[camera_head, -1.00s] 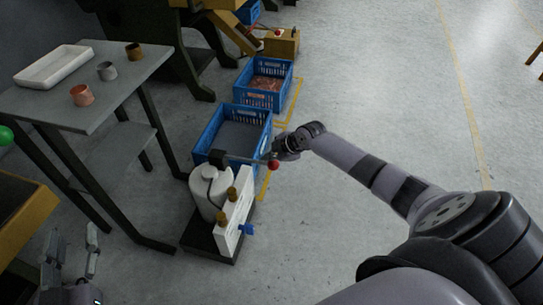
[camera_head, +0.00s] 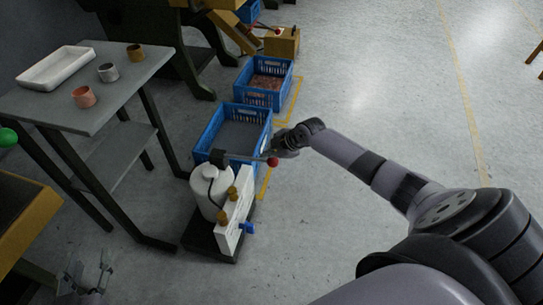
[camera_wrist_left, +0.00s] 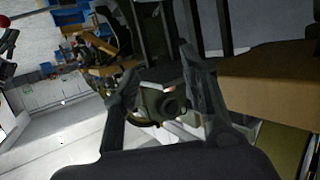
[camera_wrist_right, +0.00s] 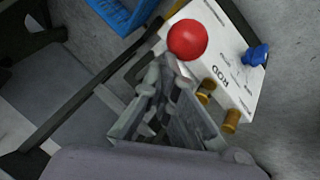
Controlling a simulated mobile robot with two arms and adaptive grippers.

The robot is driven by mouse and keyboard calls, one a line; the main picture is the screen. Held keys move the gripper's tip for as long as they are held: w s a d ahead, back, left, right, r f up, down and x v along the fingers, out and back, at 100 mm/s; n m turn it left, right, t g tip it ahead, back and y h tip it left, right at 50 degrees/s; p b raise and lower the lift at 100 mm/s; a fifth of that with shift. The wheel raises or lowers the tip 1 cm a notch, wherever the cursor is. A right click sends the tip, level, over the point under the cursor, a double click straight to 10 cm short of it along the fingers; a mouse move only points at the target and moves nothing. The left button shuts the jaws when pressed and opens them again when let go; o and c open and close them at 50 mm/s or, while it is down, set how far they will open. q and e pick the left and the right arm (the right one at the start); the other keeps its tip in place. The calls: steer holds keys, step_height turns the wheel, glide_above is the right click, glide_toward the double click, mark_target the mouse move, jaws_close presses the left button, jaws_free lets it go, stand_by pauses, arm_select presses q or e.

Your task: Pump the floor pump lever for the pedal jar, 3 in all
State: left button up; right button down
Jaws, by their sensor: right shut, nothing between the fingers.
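The floor pump (camera_head: 210,190) is a white cylinder on a black base, with a white panel (camera_head: 236,222) bearing brass fittings and a blue knob. Its dark lever (camera_head: 240,157) runs right from the top and ends in a red ball (camera_head: 273,162). My right gripper (camera_head: 281,150) is shut and empty, close beside the ball; whether they touch is unclear. In the right wrist view the ball (camera_wrist_right: 187,40) shows just beyond the closed fingertips (camera_wrist_right: 165,68). My left gripper (camera_head: 90,262) is open and empty at the lower left. I cannot identify a pedal jar.
Two blue crates (camera_head: 208,132) (camera_head: 243,90) stand behind the pump, the farther one holding copper-coloured material. A grey table (camera_head: 125,75) at left carries a white tray (camera_head: 58,70) and three small cups. The floor at right is clear.

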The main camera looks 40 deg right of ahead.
steer(key=shift+r+p, duration=0.4)
steer(key=shift+r, duration=0.05)
arm_select(q)
steer(key=s+a+f+g+y, duration=0.1)
steer(key=s+f+g, duration=0.2)
steer(key=f, duration=0.2)
steer(key=shift+s+a, duration=0.2)
steer(key=shift+a, duration=0.2)
arm_select(e)
steer(key=shift+w+r, duration=0.1)
steer(key=shift+r, duration=0.2)
arm_select(q)
steer(key=shift+s+d, duration=0.1)
steer(key=shift+s, duration=0.05)
